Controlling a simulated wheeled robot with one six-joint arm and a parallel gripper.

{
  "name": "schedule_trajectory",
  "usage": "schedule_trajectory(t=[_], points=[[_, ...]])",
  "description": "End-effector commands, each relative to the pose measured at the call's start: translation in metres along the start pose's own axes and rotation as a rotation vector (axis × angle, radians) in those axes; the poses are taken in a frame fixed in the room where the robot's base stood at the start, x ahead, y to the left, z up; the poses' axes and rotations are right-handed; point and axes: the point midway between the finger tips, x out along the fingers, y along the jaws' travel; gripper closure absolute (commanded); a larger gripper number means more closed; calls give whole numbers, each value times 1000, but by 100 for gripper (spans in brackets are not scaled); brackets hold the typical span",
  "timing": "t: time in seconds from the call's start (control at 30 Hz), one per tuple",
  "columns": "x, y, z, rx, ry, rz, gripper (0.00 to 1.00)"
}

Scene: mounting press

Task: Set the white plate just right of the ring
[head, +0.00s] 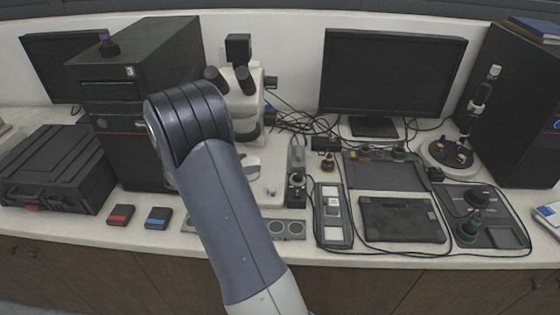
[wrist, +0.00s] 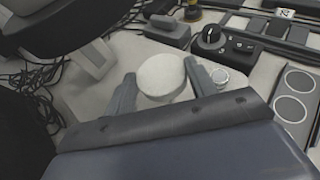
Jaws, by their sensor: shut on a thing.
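The white plate (wrist: 160,76), a round disc, sits between the two grey fingers of my gripper (wrist: 159,70) in the wrist view. The fingers are shut on it from both sides. A small round silver piece (wrist: 221,77), possibly the ring, lies on the pale microscope base just right of the right finger. It also shows on the base in the head view (head: 271,191). I cannot tell whether the plate touches the base.
The microscope (head: 247,100) stands close behind my arm. Black cables (wrist: 35,85) lie to the left in the wrist view. A monitor (head: 392,75) stands at the back.

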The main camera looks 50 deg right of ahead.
Motion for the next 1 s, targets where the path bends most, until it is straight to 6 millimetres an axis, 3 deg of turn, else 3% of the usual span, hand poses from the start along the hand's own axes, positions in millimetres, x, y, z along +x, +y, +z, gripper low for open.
schedule_trajectory(t=[0.1, 0.3, 0.53, 0.8, 1.0], points=[[33, -1, -2, -1, 1, -7, 69], [67, -1, -5, 0, 0, -3, 69], [83, 0, -6, 1, 0, -2, 69], [120, 0, -16, 1, 1, -2, 69], [122, 0, -17, 2, 0, 0, 69]])
